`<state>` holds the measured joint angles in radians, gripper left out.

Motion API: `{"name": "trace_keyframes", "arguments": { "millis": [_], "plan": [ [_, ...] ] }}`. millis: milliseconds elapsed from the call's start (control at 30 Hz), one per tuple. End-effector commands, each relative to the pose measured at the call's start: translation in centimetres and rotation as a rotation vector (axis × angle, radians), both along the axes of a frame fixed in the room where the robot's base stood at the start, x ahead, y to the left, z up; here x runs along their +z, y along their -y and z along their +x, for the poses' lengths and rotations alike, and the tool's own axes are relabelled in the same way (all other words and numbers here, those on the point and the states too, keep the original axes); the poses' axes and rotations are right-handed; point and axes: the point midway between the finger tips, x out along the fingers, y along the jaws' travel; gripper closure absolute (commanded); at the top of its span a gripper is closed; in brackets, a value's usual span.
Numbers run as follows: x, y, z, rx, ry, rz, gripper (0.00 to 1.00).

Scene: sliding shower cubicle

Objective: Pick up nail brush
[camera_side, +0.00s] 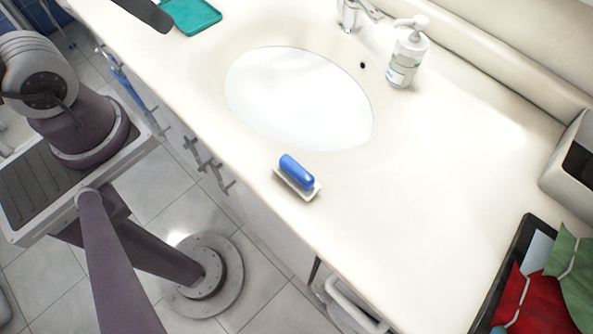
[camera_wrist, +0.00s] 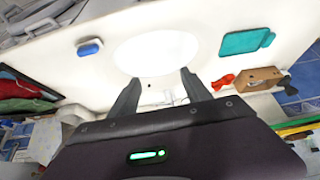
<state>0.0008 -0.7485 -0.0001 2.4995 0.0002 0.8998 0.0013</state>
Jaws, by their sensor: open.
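The nail brush (camera_side: 297,171) seems to be the blue, rounded block on a white base, lying on the counter between the basin and the front edge. I cannot tell whether the white part is its bristles or a small dish. It also shows in the wrist view (camera_wrist: 90,47) at the upper left. My gripper (camera_wrist: 160,76) is open and empty in the wrist view, its two dark fingers pointing toward the basin. It is well apart from the brush. In the side view the fingers cannot be made out clearly.
The white basin (camera_side: 298,98) lies beside the brush, with a tap (camera_side: 350,14) and a soap bottle (camera_side: 407,55) behind it. A teal tray (camera_side: 191,15) is at the top left. A dark tray (camera_side: 508,262) with red and green cloths is lower right. The counter right of the brush is clear.

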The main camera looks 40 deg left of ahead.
Motion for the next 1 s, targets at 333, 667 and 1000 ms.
{"name": "trace_keyframes", "arguments": {
  "millis": [333, 667, 1000],
  "plan": [
    [-5.4, 11.0, 7.6, -0.861, -0.252, 0.263, 0.44],
    [-16.0, 22.2, 5.9, -1.529, -0.381, 0.385, 0.44],
    [-21.3, 21.6, 5.3, -1.545, -0.390, 0.387, 0.44]
  ]
}}
